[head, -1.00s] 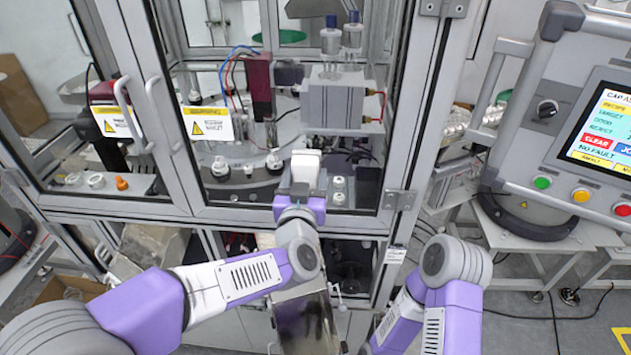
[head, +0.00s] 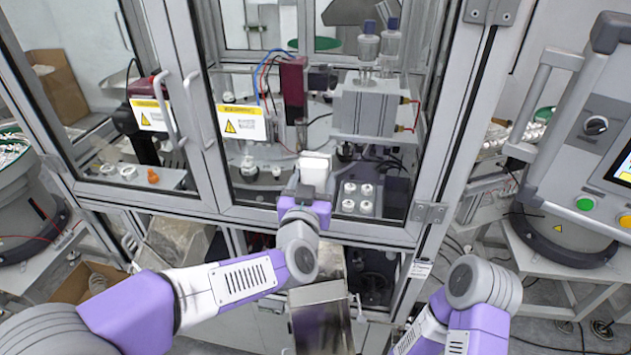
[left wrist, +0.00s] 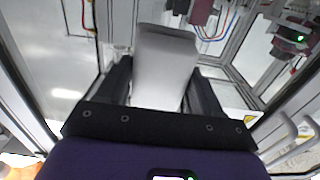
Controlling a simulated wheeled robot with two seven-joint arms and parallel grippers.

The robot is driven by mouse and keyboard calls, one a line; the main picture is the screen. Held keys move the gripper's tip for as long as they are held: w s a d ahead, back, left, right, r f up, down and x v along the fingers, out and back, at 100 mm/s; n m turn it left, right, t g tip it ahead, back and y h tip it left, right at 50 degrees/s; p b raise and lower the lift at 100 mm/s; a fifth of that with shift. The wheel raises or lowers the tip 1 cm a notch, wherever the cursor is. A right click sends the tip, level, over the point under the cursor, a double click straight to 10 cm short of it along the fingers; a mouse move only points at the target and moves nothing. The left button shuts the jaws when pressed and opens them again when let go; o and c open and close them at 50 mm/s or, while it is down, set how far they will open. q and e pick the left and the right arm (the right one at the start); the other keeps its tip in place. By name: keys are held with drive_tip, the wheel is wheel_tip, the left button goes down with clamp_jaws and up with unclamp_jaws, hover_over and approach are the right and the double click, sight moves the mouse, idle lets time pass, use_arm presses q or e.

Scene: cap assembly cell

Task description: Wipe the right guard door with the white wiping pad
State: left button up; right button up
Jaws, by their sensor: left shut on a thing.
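The white wiping pad (head: 315,170) is held at the lower part of the right guard door (head: 285,215), in front of its clear panel. Whether the pad touches the panel is hard to tell. My left gripper (head: 304,190) is shut on the pad. In the left wrist view the pad (left wrist: 163,70) sits between the two dark fingers (left wrist: 158,90), its far end toward the panel. My right arm shows at the lower right of the head view, but its gripper is not visible.
The left guard door (head: 150,190) and its handle stand beside the right door's handle (head: 197,110). A control panel (head: 590,140) stands at the right. Behind the glass are bottles (head: 368,45) and white caps (head: 358,197). A metal chute (head: 320,310) is below my left wrist.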

use_arm(q)
drive_tip(key=shift+s+a, duration=0.2)
drive_tip(key=shift+s, duration=0.75)
drive_tip(key=shift+s+a, duration=0.15)
drive_tip(key=shift+s, duration=0.85)
drive_tip(key=shift+s+a, duration=0.2)
drive_tip(key=shift+s, duration=0.75)
drive_tip(key=shift+s+a+p, duration=0.15)
drive_tip(key=shift+s, duration=0.6)
drive_tip(key=shift+s+a+p, duration=0.1)
drive_tip(key=shift+s+p, duration=0.05)
drive_tip(key=shift+s, duration=0.55)
